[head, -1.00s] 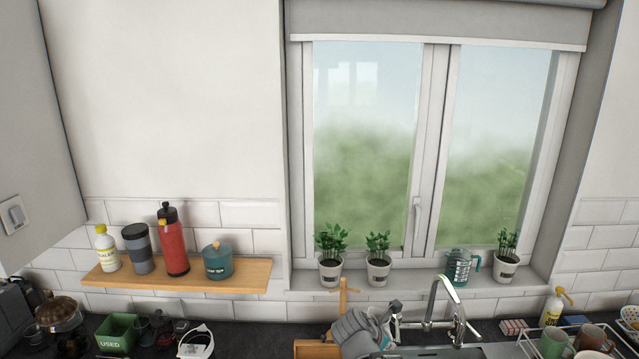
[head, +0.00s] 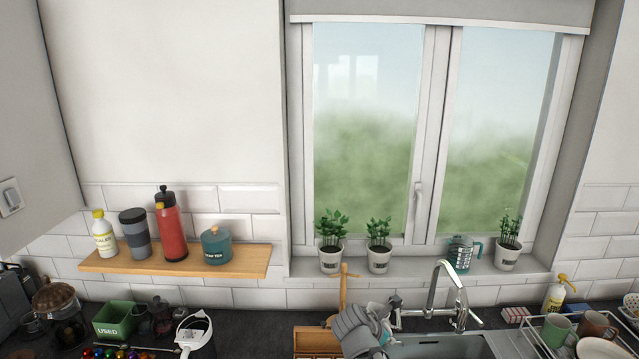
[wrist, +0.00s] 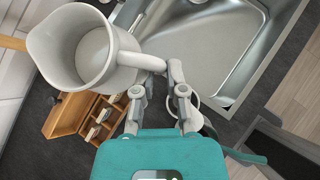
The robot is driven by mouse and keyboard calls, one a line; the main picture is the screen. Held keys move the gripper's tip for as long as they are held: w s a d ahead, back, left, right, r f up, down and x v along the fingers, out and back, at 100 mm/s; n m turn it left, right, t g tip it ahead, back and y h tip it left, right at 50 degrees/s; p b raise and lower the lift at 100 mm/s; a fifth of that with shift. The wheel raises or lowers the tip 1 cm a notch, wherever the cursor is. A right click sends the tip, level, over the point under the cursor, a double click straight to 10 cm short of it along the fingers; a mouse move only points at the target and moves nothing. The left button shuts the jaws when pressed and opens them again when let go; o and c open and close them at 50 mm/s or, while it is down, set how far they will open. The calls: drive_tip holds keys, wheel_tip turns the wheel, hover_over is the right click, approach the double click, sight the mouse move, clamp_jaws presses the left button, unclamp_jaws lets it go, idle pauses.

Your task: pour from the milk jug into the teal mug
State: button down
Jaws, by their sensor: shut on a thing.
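A white milk jug (wrist: 85,50) with a pouring lip fills the upper left of the wrist view. My gripper (wrist: 160,82) is shut on the jug's handle, and the jug's inside looks white with no clear milk level. In the head view my arm and gripper are at the bottom centre, and the jug cannot be made out there. I cannot pick out the teal mug for certain. A round white-rimmed thing (wrist: 195,101) shows partly behind my fingers in the wrist view. A green mug (head: 556,332) stands in the dish rack at the right.
A wooden box with compartments (wrist: 72,125) lies below the jug, also seen in the head view (head: 315,342). The steel sink (wrist: 205,40) is beside it. A dish rack (head: 530,345) is at the right, a white kettle (head: 194,333) at the left.

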drive_tip(key=shift+f+b, duration=0.65)
drive_tip(key=shift+f, duration=0.3)
wheel_tip(320, 180, up, 14)
drive_tip(key=p, duration=1.4)
wheel_tip(320, 180, down, 14)
drive_tip(key=b, duration=1.4)
idle(0.5)
wheel_tip(320, 180, up, 6)
drive_tip(key=p, duration=0.6)
drive_tip(key=shift+f+b, duration=0.3)
drive_tip(key=shift+f+b, duration=2.75)
drive_tip(key=shift+b, duration=0.05)
